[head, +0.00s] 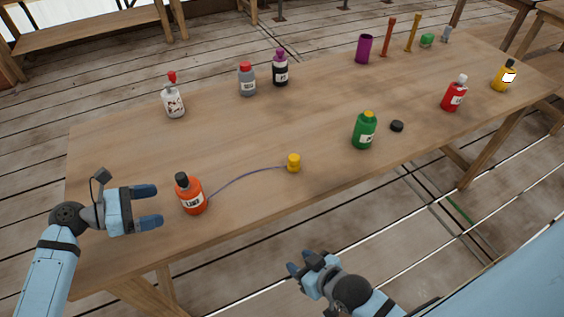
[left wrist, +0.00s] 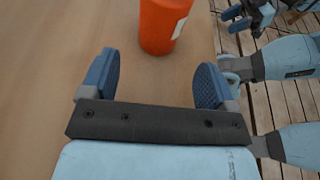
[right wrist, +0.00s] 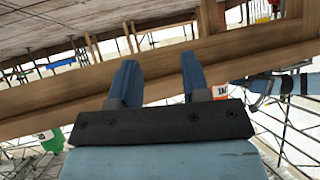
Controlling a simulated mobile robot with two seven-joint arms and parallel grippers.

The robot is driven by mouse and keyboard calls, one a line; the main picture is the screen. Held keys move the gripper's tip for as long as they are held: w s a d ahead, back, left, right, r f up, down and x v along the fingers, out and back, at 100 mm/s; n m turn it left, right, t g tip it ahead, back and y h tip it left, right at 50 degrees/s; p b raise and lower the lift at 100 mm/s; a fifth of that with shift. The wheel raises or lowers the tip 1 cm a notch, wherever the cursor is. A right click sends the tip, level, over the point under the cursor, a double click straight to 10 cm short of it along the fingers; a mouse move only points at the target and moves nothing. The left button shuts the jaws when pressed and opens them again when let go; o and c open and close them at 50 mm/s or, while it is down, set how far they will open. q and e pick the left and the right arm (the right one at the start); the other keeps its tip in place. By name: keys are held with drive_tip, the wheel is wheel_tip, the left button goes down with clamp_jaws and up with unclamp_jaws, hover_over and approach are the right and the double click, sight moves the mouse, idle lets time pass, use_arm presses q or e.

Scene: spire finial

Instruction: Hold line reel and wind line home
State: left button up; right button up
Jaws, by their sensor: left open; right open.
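The line reel looks to be the orange bottle (head: 191,196) with a black cap and a white label, upright near the table's front edge. A thin bluish line (head: 240,178) runs from it across the table to a small yellow knob-like piece (head: 293,163). My left gripper (head: 150,207) is open and empty just left of the orange bottle. In the left wrist view the bottle (left wrist: 163,22) stands beyond the open fingers, not between them. My right gripper (head: 302,264) is open and empty, off the table's front edge and lower down.
On the wooden table (head: 240,130), a green bottle (head: 364,131) and a black cap (head: 397,126) stand right of the yellow piece. White (head: 174,102), grey (head: 247,82) and black (head: 280,70) bottles stand at the back. A red bottle (head: 454,96) is at right. The table's middle is clear.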

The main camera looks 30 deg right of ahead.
sight(181, 200)
use_arm(q)
drive_tip(key=b+x, duration=0.1)
drive_tip(key=x, duration=0.1)
drive_tip(key=b+x, duration=0.2)
drive_tip(key=shift+f, duration=0.35)
drive_tip(key=d+p, duration=0.1)
drive_tip(key=d, duration=0.2)
drive_tip(key=shift+d+f+p, duration=0.2)
drive_tip(key=shift+d+p, duration=0.15)
drive_tip(key=shift+d, duration=0.2)
drive_tip(key=shift+d+f, duration=0.2)
drive_tip(key=c, duration=0.6)
use_arm(e)
drive_tip(key=shift+f, duration=0.25)
